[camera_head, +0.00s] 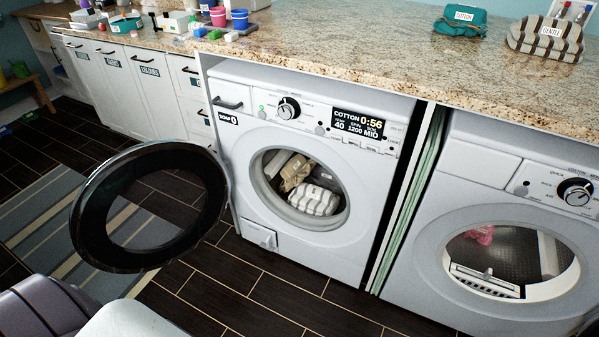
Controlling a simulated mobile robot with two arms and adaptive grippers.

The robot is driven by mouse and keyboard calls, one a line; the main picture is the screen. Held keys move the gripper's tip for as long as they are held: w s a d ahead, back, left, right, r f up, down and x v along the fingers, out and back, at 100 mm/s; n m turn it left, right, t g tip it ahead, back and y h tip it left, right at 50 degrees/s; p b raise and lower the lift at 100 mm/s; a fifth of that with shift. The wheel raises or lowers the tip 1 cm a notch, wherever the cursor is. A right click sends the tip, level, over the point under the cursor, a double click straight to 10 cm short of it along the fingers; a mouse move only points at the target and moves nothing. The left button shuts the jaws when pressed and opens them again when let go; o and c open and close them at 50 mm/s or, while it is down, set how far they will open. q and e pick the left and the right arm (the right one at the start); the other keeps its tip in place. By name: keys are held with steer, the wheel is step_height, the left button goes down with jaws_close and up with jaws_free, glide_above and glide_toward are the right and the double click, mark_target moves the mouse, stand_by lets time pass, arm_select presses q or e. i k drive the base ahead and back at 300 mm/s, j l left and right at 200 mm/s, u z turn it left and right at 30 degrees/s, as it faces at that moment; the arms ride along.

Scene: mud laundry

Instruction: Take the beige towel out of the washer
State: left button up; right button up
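The washer (262,193) stands under the counter in the middle of the view. Its round dark-rimmed door (88,222) is swung wide open to the left. Inside the drum, a beige towel (296,172) lies bunched up towards the upper left. A white and grey striped cloth (314,201) lies in front of and below it, near the drum opening. A greyish cloth shows at the left in the drum, partly hidden by the rim. Neither of my grippers is in view.
A second front-loading machine (480,222) stands at the right, with something pink inside. The granite counter (340,60) holds a teal bundle (461,21) and a striped bundle (546,38). A striped rug (45,215) lies at the left. The dark floor before the washer is clear.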

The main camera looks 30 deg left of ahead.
mark_target(293, 173)
steer(key=i+j+z, duration=0.15)
steer(key=i+j, duration=0.25)
steer(key=i+j+z, duration=0.1)
steer(key=i+j, duration=0.25)
steer(key=j, duration=0.15)
